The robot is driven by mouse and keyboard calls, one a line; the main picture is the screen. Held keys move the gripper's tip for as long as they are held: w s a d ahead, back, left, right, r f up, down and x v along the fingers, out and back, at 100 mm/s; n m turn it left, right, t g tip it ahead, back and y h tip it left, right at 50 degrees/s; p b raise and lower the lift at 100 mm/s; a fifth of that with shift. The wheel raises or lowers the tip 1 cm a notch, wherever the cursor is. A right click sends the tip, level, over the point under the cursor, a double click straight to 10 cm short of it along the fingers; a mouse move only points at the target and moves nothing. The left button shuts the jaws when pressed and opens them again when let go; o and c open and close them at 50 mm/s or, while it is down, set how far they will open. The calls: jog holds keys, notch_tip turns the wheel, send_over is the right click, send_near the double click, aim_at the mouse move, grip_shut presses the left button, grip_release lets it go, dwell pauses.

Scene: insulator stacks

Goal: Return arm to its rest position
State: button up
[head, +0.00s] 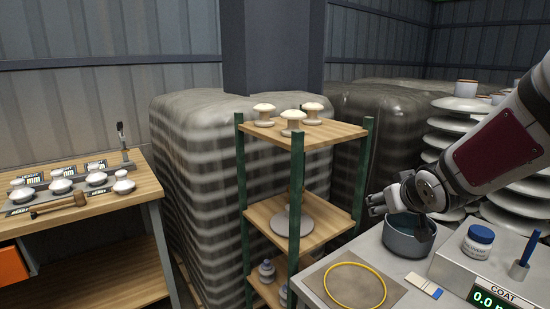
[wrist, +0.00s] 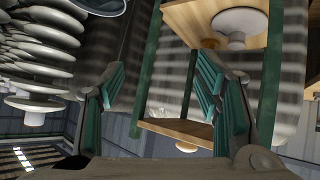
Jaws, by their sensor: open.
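My gripper (head: 374,204) is at the right in the head view, at the end of my arm, which reaches in from the right edge. It hangs over the left side of the grey-blue pot (head: 408,238) on the table and points left toward the shelf rack. In the wrist view my gripper (wrist: 162,82) shows two teal-padded fingers spread apart with nothing between them. The wrist view is turned over, so the shelf rack (wrist: 200,130) and a white insulator (wrist: 240,24) appear upside down beyond the fingers.
A green-posted shelf rack (head: 297,200) holds white insulators on top. Tall insulator stacks (head: 462,120) stand behind my arm. A wooden bench (head: 90,220) stands left.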

jog(key=s+a+r+g, duration=0.1)
jog(key=s+a+g, duration=0.1)
jog(key=s, duration=0.9)
jog(key=s+a+r+m+g+p, duration=0.1)
jog(key=s+a+r+g, duration=0.1)
jog(key=s, duration=0.9)
jog(key=s+a+r+g+y+p, duration=0.1)
jog(key=s+a+g, duration=0.1)
jog(key=s, duration=0.9)
jog(key=shift+s+a+r, duration=0.3)
jog(key=shift+a, duration=0.25)
